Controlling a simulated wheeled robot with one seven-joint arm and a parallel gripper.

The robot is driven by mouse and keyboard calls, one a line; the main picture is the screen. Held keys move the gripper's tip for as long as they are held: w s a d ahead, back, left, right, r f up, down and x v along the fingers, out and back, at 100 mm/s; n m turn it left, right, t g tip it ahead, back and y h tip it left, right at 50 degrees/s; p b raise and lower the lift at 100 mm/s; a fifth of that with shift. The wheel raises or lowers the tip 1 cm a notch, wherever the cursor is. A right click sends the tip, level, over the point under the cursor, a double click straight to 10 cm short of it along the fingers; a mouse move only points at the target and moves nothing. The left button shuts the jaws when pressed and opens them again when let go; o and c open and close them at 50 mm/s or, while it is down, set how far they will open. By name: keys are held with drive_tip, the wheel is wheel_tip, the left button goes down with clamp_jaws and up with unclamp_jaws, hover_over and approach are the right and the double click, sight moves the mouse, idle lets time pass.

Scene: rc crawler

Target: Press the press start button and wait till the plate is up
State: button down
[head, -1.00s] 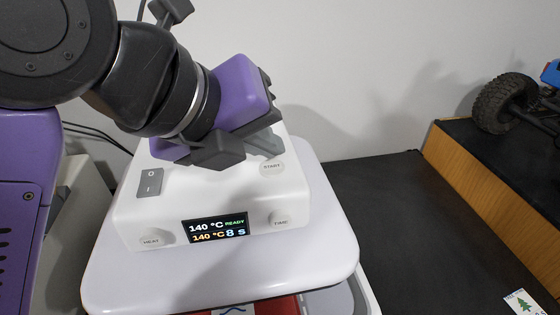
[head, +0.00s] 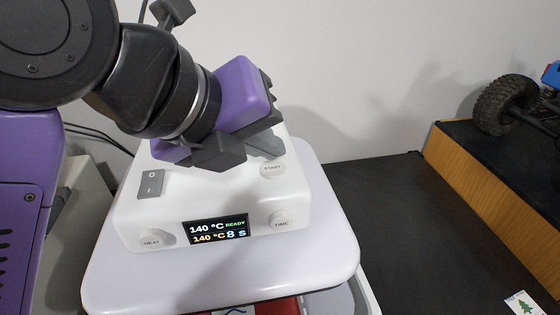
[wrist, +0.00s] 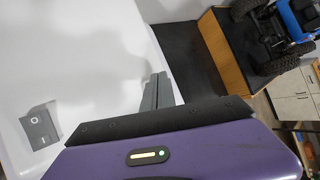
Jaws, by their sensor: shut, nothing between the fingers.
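The white press (head: 130,215) stands on the dark table, with a wide white plate (head: 330,235) around its control housing. The round START button (head: 272,169) is on top of the housing at the right. The display (head: 216,229) reads 140 °C READY and 140 °C 8 s. My gripper (head: 272,152) is shut and empty, its fingertips just behind the START button in the head view. I cannot tell whether they touch the housing. In the wrist view, the grey fingers (wrist: 155,92) show beyond the purple gripper body, and the START button is not visible.
HEAT (head: 153,239) and TIME (head: 281,220) knobs and a grey rocker switch (head: 150,184) are on the housing. A red item (head: 275,307) shows below the plate's front edge. A wooden box (head: 480,190) bears an RC crawler (head: 510,100). Dark table (head: 370,200) is clear between.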

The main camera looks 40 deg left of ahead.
sight(269, 172)
idle(0.7)
drive_tip(key=shift+f+b, duration=0.45)
drive_tip(key=shift+b, duration=0.15)
drive_tip(key=shift+f+b, duration=0.45)
idle(0.5)
drive_tip(key=shift+r, duration=0.1)
drive_tip(key=shift+r+p, duration=0.4)
drive_tip(key=shift+r, duration=0.5)
drive_tip(key=shift+r+p, duration=1.35)
drive_tip(key=shift+r, duration=1.1)
drive_tip(key=shift+w, duration=0.1)
